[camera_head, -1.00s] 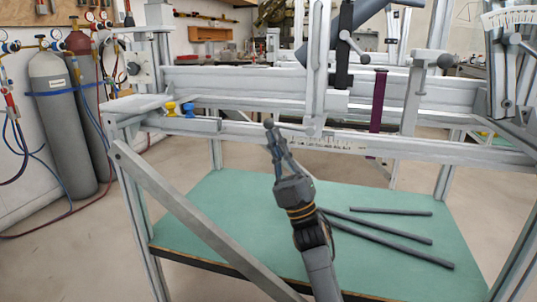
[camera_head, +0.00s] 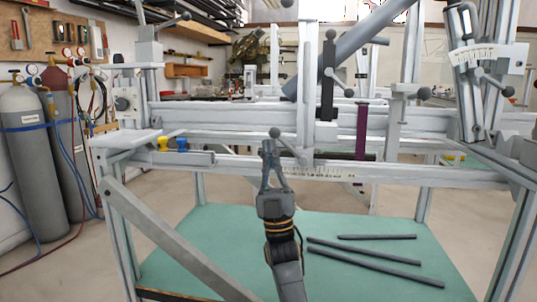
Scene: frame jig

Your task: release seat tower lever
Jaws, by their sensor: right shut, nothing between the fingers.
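A grey lever with a round ball knob (camera_head: 275,132) sits low on the front of the frame jig, by the foot of a pale upright tower (camera_head: 303,75). Its arm slants down and right from the knob toward the scaled rail (camera_head: 320,170). I take it for the seat tower lever. My right gripper (camera_head: 270,148) points up in front of the rail, its fingers shut and empty, with the tips just below the knob. I cannot tell whether they touch the lever. The fingers hide part of the rail. My left gripper is not in view.
A black post (camera_head: 328,85) with another ball lever (camera_head: 349,93) and a purple bar (camera_head: 361,130) stand to the right. Dark tubes (camera_head: 375,262) lie on the green lower shelf (camera_head: 220,228). Gas cylinders (camera_head: 32,165) stand at left.

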